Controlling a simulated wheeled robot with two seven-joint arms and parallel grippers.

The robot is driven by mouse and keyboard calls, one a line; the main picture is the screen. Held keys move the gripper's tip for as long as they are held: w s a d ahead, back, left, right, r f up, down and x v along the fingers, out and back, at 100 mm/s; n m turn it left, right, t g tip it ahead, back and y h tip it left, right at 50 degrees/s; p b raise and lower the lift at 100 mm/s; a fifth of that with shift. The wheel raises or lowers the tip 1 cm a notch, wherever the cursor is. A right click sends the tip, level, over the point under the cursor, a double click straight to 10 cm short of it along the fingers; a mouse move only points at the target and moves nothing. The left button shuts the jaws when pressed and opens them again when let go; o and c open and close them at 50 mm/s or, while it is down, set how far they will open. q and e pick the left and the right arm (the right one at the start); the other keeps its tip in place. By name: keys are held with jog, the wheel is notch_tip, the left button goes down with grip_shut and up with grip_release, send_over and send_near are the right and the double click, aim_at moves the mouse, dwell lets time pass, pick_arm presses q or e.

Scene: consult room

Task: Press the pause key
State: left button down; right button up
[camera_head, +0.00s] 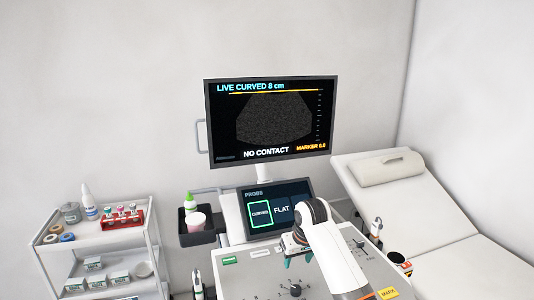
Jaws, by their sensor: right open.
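The ultrasound console panel (245,281) is at the bottom centre of the head view. It carries a green key (229,260), a pale key (260,253) and a yellow key marked MARK (388,293). I cannot make out a key that reads pause; my right arm covers part of the panel. My right gripper (297,260) is over the upper middle of the panel, below the touch screen, with its teal fingertips apart and nothing seen between them. I cannot tell whether it touches the panel. My left gripper is out of view.
The monitor (270,120) reads "LIVE CURVED 8 cm" and "NO CONTACT". The touch screen (264,224) below it has CURVED outlined in green beside FLAT. A supply cart (100,245) stands at left, and an exam couch (425,225) at right. A bottle holder (187,238) adjoins the screen.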

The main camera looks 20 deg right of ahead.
jog(key=shift+c, duration=1.4)
jog(key=shift+a+r, duration=0.15)
jog(key=shift+r, duration=0.2)
jog(key=c, duration=0.3)
jog(key=shift+s+a+r+n+t, duration=0.1)
jog(key=shift+a+r+n+t, duration=0.2)
jog(key=shift+a+r+n, duration=0.7)
grip_shut()
jog(key=s+a+f+n+g, duration=0.2)
jog(key=s+a+f, duration=0.1)
jog(key=s, duration=0.4)
jog(key=s+a+f+n+g, duration=0.2)
jog(key=s+a+f, duration=0.1)
jog(key=s, duration=0.5)
jog(key=shift+w+a+f, duration=0.1)
jog(key=shift+f, duration=1.4)
jog(key=shift+w+f, duration=0.1)
jog(key=shift+f, duration=1.35)
